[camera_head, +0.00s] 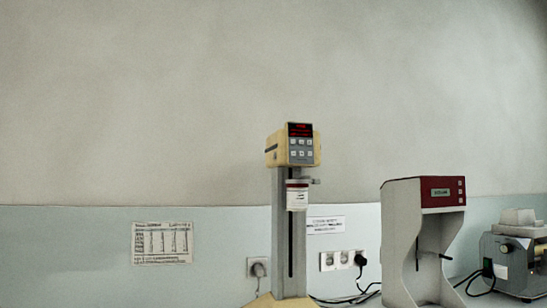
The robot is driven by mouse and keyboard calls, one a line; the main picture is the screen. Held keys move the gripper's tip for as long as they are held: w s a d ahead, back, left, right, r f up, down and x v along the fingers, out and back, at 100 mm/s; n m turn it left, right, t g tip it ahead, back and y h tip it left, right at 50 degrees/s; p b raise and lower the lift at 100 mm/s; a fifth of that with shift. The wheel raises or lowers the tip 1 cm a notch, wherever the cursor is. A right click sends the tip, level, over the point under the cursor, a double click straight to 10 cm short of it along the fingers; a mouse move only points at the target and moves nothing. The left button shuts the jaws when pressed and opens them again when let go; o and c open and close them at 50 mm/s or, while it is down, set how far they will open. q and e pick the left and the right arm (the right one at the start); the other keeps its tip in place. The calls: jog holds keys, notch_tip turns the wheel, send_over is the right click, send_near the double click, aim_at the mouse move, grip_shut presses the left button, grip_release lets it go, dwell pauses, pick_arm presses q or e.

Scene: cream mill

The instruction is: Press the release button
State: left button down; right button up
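A cream-coloured instrument head (292,146) with a red lit display and several small buttons (301,147) sits on top of a grey column (290,240) in the middle of the head camera view. The labels on the buttons are too small to read, so I cannot tell which one is the release button. A white cylinder (297,195) with a label hangs under the head, beside a small side knob (315,181). Neither of my grippers shows in this view.
To the right stands a white machine (399,235) with a dark red panel (442,192). A grey boxy device (508,262) is at the far right. Wall sockets (341,260), black cables and a paper chart (161,242) are behind.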

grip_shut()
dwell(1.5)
